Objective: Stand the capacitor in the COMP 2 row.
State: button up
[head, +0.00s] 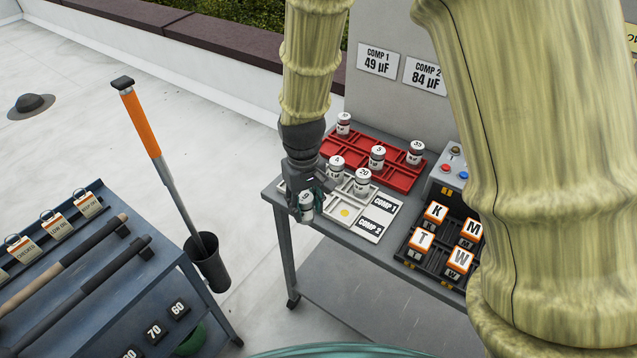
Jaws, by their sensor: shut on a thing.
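My gripper (308,190) is shut on a white capacitor (305,207), at the left end of the white tray (370,230) on the table. The held capacitor looks roughly upright; its label is too small to read surely. I cannot tell whether it touches the tray or hangs above it. The tray has rows labelled COMP 1 and COMP 2. Two capacitors, one marked 4 (336,168) and one that looks like 20 (362,181), stand in the COMP 1 row. In the COMP 2 row, a yellow spot (345,212) shows bare. My gripper hides the tray's left end.
A red rack (399,180) behind the tray holds several capacitors. A black crate (412,258) with lettered blocks and a grey button box (448,172) stand to the right. Signs read COMP 1 49 µF (378,61) and COMP 2 84 µF (425,76). A tool bench (150,270) is at left.

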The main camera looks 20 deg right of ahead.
jog(key=w+d+p, duration=0.1)
jog(key=w+d, duration=0.1)
jog(key=w, duration=0.1)
jog(key=w+d+p, duration=0.1)
jog(key=w+d, duration=0.1)
jog(key=w, duration=0.1)
jog(key=w+d+f+p, duration=0.1)
jog(key=w+d, duration=0.1)
jog(key=w, duration=0.1)
jog(key=shift+f+p, duration=0.85)
jog(key=shift+f, duration=0.95)
jog(key=shift+f, duration=0.15)
jog(key=o, duration=1.1)
jog(key=shift+r, duration=0.25)
jog(key=shift+r+b, duration=1.9)
jog(key=shift+r, duration=4.05)
